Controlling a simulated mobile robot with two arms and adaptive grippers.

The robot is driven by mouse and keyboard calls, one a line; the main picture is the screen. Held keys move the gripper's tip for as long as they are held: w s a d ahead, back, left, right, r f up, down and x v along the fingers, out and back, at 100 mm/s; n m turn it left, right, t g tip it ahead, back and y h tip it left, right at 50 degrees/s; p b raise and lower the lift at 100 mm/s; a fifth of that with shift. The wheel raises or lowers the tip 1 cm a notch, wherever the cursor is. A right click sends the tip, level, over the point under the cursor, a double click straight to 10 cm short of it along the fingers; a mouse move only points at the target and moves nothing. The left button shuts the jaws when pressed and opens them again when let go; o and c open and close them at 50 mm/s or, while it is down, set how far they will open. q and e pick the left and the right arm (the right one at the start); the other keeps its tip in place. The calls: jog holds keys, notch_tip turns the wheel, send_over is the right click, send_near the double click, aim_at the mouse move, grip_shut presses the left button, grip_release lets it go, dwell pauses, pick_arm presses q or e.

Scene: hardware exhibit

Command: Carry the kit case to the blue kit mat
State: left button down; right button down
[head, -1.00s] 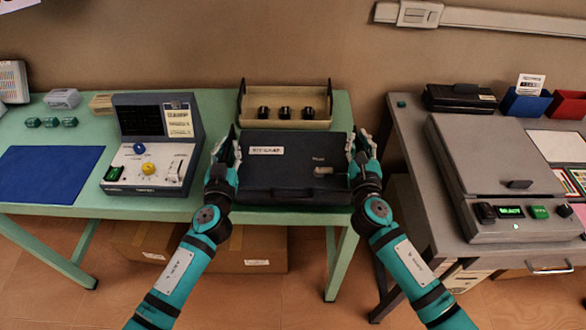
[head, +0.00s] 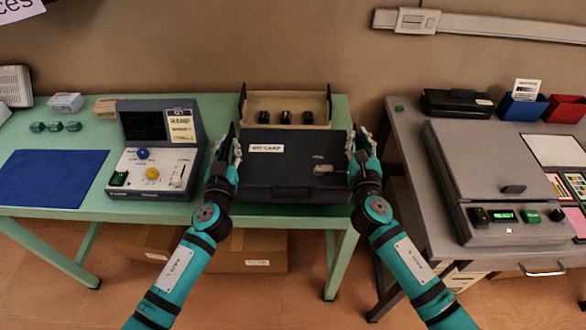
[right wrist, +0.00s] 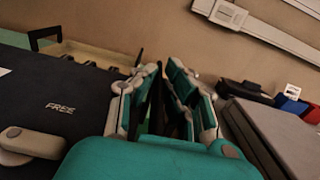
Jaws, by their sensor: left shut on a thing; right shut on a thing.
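The kit case (head: 290,178), a dark, flat box with a white label and a grey latch, is between my two grippers at the front of the green table. My left gripper (head: 225,158) is shut on its left side. My right gripper (head: 359,155) is shut on its right side. In the right wrist view the case (right wrist: 60,95) lies left of the right fingers (right wrist: 168,95). The case looks level; I cannot tell whether it touches the table. The blue kit mat (head: 52,178) lies flat and empty at the table's left end.
A console (head: 150,175) with blue and yellow knobs stands between mat and case. A beige tray (head: 287,107) with black knobs is behind the case. Several green pieces (head: 55,127) lie behind the mat. A grey table (head: 415,160) with a large device (head: 490,155) stands right.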

jog(key=shift+r+p, duration=0.65)
jog(key=shift+r, duration=0.75)
